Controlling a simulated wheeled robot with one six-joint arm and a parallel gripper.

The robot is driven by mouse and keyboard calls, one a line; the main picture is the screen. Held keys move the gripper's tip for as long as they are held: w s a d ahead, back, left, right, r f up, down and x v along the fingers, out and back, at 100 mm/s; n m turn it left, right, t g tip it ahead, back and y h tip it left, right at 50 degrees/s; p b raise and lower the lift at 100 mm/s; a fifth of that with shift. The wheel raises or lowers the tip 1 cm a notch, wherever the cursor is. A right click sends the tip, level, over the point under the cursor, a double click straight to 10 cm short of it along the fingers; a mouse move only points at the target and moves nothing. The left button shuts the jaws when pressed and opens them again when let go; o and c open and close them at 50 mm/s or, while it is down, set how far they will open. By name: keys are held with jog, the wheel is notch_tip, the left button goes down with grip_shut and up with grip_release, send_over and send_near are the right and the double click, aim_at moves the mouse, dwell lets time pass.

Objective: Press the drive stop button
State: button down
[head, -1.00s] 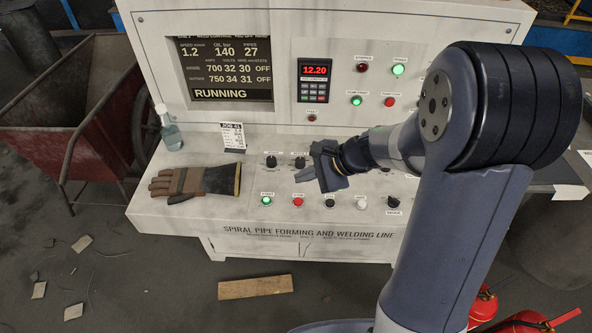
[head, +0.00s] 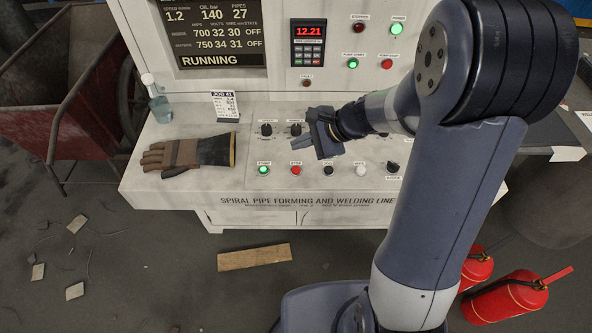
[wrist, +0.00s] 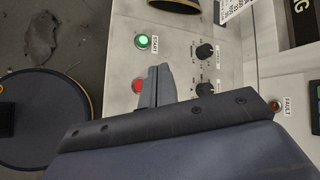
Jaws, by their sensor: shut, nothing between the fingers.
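The red stop button (head: 296,170) sits on the console's sloped front panel, right of the lit green start button (head: 263,170). My gripper (head: 297,152) is shut and empty. Its fingertips are close to the red button, just above it in the head view. I cannot tell whether they touch anything. The screen (head: 212,33) reads RUNNING.
Black knobs (head: 266,130) sit above the buttons. A work glove (head: 190,154), a spray bottle (head: 158,104) and a job card (head: 224,104) are on the console's left. A wooden board (head: 254,257) and fire extinguishers (head: 505,297) are on the floor.

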aim_at(300, 170)
notch_tip(300, 170, down, 7)
jog(key=b, duration=0.5)
jog(key=shift+r, duration=0.1)
dwell(1.7)
jog(key=shift+f+b, duration=0.45)
jog(key=shift+b, duration=0.1)
jog(key=shift+f+b, duration=0.3)
jog(key=shift+b, duration=0.05)
dwell(0.4)
jog(key=shift+r, duration=0.1)
dwell(0.3)
jog(key=shift+r+p, duration=0.55)
jog(key=shift+r, duration=0.15)
jog(key=shift+r, duration=0.1)
jog(key=shift+r+p, duration=1.95)
jog(key=shift+r, duration=0.4)
